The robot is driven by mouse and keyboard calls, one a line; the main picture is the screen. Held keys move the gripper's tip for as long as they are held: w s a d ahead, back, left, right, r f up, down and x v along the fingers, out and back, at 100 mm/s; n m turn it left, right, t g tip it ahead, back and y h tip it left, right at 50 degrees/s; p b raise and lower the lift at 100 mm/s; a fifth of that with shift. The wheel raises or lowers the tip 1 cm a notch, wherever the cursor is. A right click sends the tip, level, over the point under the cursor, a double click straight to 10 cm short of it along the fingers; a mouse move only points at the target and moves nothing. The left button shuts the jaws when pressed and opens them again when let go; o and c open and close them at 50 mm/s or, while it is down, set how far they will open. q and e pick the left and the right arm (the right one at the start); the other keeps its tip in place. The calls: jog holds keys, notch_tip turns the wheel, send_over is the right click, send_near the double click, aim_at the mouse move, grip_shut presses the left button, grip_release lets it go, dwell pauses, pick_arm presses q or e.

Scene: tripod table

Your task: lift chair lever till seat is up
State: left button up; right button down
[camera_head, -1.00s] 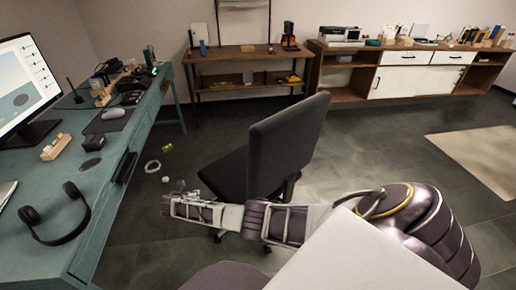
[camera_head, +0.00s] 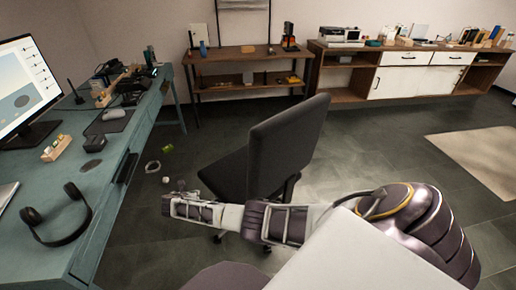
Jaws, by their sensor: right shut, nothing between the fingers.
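The dark grey office chair (camera_head: 287,146) stands in the middle of the floor, with its backrest upright and its seat (camera_head: 226,172) on the left side. My right arm reaches leftward across the front of the chair and hides much of its base. My right gripper (camera_head: 170,203) is at the arm's left end, below and left of the seat. It is shut and holds nothing. The chair lever is not visible. My left gripper is not in view.
A teal desk (camera_head: 97,215) with a monitor (camera_head: 28,85) and headphones (camera_head: 62,222) runs along the left. A cable coil (camera_head: 152,167) and a small green item (camera_head: 167,149) lie on the floor. A wooden shelf table (camera_head: 245,62) and a cabinet (camera_head: 405,78) stand behind.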

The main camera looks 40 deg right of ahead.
jog(key=shift+f, duration=0.2)
jog(key=shift+f+b, duration=1.1)
jog(key=shift+f, duration=0.15)
jog(key=shift+a, duration=0.2)
jog(key=w+a+b, duration=0.1)
jog(key=a+b, duration=0.3)
jog(key=a, duration=0.5)
jog(key=shift+w+a+b, duration=0.2)
jog(key=shift+a+b, duration=0.1)
jog(key=shift+b, duration=0.1)
dwell(1.0)
jog(key=shift+r, duration=0.15)
dwell(0.5)
